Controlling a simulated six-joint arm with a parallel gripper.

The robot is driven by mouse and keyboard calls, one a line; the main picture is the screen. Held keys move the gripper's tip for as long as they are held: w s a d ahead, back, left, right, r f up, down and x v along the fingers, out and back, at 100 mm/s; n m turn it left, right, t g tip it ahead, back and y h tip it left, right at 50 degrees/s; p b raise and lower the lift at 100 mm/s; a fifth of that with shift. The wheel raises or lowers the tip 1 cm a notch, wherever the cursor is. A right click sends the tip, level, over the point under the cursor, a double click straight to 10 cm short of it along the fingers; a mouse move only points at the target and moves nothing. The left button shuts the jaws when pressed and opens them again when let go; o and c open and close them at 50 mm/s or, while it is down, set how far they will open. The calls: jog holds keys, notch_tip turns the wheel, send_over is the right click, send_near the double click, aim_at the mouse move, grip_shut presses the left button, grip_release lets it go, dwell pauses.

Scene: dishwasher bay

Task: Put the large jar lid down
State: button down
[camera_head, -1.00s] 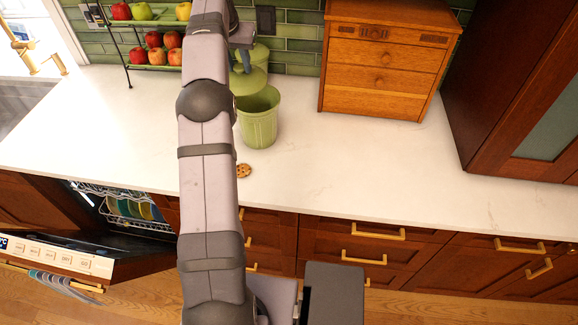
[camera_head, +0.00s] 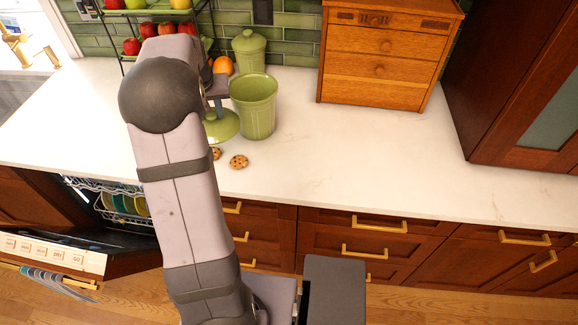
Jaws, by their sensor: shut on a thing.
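The large jar lid (camera_head: 222,126) is a round green disc just left of the large green jar (camera_head: 255,112), low over the counter or touching it; I cannot tell which. My gripper (camera_head: 217,106) is above the lid and shut on it. My arm hides the lid's left part and much of the gripper. The large jar stands upright with its mouth open and uncovered.
A smaller lidded green jar (camera_head: 249,52) stands behind. Cookies (camera_head: 238,162) lie in front of the large jar. A fruit rack (camera_head: 150,12) is at the back left, a wooden drawer box (camera_head: 380,62) at the back right. The counter (camera_head: 350,155) is clear to the right.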

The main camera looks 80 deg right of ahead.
aim_at(229, 138)
jog(key=s+a+f, duration=0.1)
jog(key=s, duration=0.1)
jog(key=s+a+f+b, duration=0.1)
jog(key=s+a+f, duration=0.2)
jog(key=s, duration=0.1)
jog(key=shift+a+f+b, duration=0.2)
jog(key=shift+f+b, duration=0.05)
jog(key=shift+b, duration=0.05)
jog(key=s+d+r+m+g, duration=0.1)
jog(key=s+d+m, duration=0.15)
jog(key=s, duration=0.55)
jog(key=s+d+r+m+g, duration=0.1)
jog(key=s+r+m+g, duration=0.15)
jog(key=s, duration=0.55)
jog(key=shift+t, duration=0.55)
jog(key=shift+a+f+p, duration=0.15)
jog(key=shift+f+p, duration=0.8)
jog(key=shift+f, duration=4.45)
jog(key=shift+f, duration=0.2)
jog(key=c, duration=1.3)
grip_release()
jog(key=shift+r, duration=0.15)
